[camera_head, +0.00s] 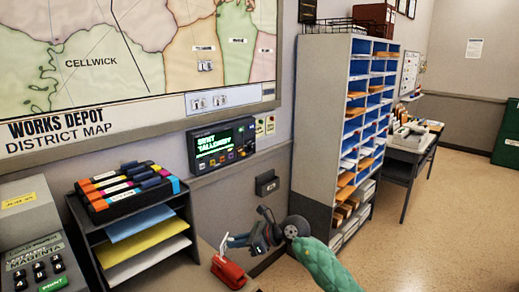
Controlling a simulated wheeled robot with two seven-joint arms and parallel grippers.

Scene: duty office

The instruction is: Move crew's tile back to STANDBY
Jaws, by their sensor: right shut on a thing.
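My right gripper (236,241) is low in front of the wall, left of the pigeonhole shelf. It is shut on a small pale thing at its fingertips, too small to identify surely; it may be a tile. The district map (130,50) fills the upper left. A pale tile (205,66) sits on its orange region, under a small label. Two more pale tiles (209,102) sit on the light strip (240,97) along the map's lower edge. The lettering on the strip and tiles is too small to read. My left gripper is out of view.
A dark console (221,146) with a lit green-text screen hangs under the map. A paper rack (138,230) with colored markers on top stands left. A red object (228,272) lies below my right gripper. The pigeonhole shelf (323,110) stands right. Open floor (440,230) lies beyond.

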